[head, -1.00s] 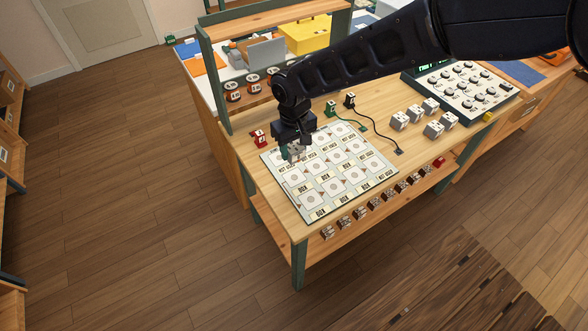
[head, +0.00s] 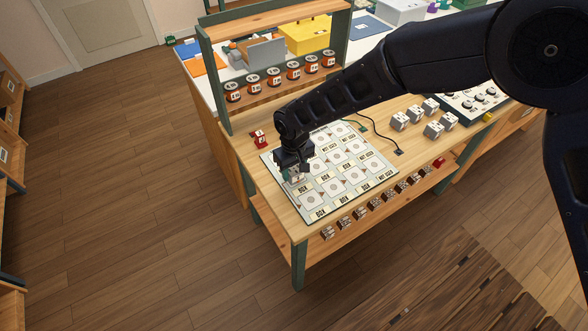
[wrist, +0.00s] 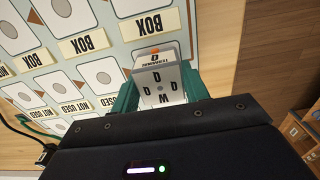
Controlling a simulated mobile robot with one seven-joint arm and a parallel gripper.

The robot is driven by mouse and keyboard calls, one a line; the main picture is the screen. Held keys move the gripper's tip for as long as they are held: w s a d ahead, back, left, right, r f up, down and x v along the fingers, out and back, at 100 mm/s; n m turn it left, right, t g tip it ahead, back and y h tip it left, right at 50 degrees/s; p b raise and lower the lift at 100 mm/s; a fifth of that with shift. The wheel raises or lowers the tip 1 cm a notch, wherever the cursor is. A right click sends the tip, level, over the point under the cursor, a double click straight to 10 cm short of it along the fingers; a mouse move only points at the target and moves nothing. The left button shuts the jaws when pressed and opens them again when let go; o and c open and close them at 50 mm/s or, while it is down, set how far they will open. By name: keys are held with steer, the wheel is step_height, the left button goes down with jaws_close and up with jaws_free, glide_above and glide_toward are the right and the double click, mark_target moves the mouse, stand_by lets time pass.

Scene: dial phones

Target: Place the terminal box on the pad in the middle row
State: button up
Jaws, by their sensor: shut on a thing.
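The terminal box, a whitish block with letters on its faces and an orange spot, shows in the wrist view (wrist: 160,80). My gripper (wrist: 158,92) is shut on it, with a green finger on each side. In the head view my gripper (head: 295,174) is over the left part of the pad board (head: 312,214), which carries rows of pale pads with round marks and labels such as "BOX" and "NOT USED". The gripper hides most of the box there and some pads beneath. I cannot tell whether the box touches the board.
Several white cubes (head: 432,114) stand on the table to the right, by a dial console (head: 475,100). A red block (head: 259,138) sits behind the board's left edge. A black cable (head: 385,138) lies right of the board.

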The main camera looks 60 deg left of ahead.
mark_target(294, 168)
steer(key=o, duration=1)
steer(key=shift+f, duration=0.1)
step_height(294, 168, up, 12)
steer(key=shift+r, duration=0.15)
